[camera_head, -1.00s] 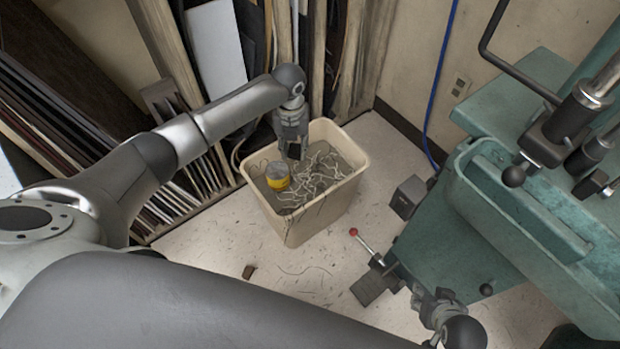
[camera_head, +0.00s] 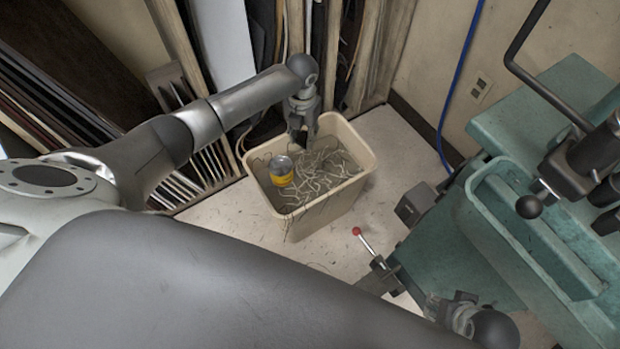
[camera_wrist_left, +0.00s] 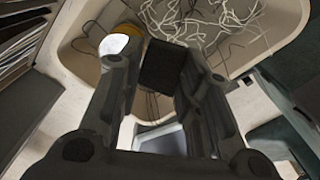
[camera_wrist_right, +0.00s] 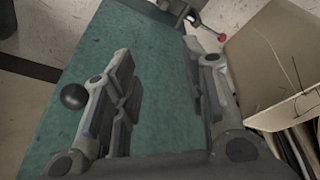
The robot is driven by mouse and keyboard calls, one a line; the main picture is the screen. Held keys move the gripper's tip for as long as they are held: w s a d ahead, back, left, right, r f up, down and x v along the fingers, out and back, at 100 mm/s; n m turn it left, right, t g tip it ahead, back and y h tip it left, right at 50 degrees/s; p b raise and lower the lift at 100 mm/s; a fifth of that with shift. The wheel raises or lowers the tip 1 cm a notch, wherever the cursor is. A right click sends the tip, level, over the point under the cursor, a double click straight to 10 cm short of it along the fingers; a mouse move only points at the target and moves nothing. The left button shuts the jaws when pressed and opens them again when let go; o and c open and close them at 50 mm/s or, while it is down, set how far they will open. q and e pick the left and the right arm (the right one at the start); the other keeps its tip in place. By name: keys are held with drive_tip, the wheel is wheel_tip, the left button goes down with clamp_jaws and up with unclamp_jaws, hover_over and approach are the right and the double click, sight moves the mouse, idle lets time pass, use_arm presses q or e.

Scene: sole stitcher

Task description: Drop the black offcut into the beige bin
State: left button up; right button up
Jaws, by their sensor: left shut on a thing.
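My left gripper (camera_head: 303,122) hangs over the back part of the beige bin (camera_head: 322,216). In the left wrist view it is shut on the black offcut (camera_wrist_left: 161,66), a small dark block between the fingertips. In the head view the offcut is hard to tell from the dark fingers. The bin stands on the floor and also shows below the fingers in the left wrist view (camera_wrist_left: 283,28). My right gripper (camera_wrist_right: 160,75) is open and empty above a green surface; in the head view it is at the lower right.
In the bin lie a yellow can with a grey top (camera_head: 281,172) and tangled pale strips (camera_head: 322,172). Sheet racks (camera_head: 205,172) stand behind and left. The green machine (camera_head: 545,235) stands right, with a red-knobbed lever (camera_head: 364,241). Some floor between is clear.

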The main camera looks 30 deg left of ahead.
use_arm(q)
drive_tip(key=shift+f+b, duration=0.35)
drive_tip(key=shift+f, duration=0.15)
drive_tip(key=shift+f+b, duration=1.35)
drive_tip(key=shift+f, duration=0.15)
use_arm(e)
drive_tip(key=shift+t, duration=0.8)
drive_tip(key=r, duration=0.2)
drive_tip(key=w+r, duration=0.1)
drive_tip(key=r, duration=0.1)
drive_tip(key=shift+a, duration=0.2)
use_arm(q)
drive_tip(key=o, duration=0.9)
